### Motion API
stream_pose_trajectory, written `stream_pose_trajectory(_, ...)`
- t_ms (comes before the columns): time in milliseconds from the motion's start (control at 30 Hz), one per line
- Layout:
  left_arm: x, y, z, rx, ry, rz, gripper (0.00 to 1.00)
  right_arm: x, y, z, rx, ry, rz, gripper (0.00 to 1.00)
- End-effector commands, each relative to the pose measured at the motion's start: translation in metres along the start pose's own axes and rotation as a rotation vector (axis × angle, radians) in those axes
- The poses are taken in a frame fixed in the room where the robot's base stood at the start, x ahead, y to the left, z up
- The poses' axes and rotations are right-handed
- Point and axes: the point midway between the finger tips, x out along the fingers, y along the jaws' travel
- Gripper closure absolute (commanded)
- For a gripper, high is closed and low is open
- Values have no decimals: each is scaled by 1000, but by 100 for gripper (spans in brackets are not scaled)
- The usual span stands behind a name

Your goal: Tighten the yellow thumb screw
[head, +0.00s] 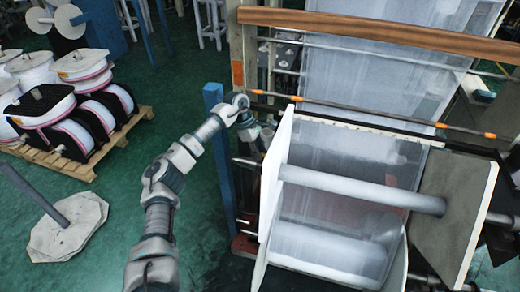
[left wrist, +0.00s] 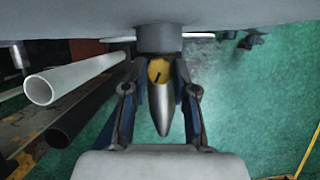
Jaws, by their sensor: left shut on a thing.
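The yellow thumb screw (left wrist: 158,69) shows in the left wrist view as a small yellow round piece with a dark mark, below a grey part. My left gripper (left wrist: 160,72) has its two fingers on either side of it and is shut on it. A grey pointed piece covers the screw's lower part in that view. In the head view my left arm reaches the left side of the film machine, and my left gripper (head: 256,138) is partly hidden by the white side plate (head: 278,165). The screw cannot be made out there. My right gripper is not in view.
A white film roller (head: 360,190) lies between the white side plates. A blue post (head: 221,150) stands close beside my left arm. Pallets with film reels (head: 75,100) stand at left on the green floor. A white tube (left wrist: 75,77) runs left of the gripper.

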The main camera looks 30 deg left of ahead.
Motion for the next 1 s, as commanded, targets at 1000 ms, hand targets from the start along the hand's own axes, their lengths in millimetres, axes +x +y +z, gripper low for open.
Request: stream_pose_trajectory(1000, 0, 7, 3, 878, 7, -370, 100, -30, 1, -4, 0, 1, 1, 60)
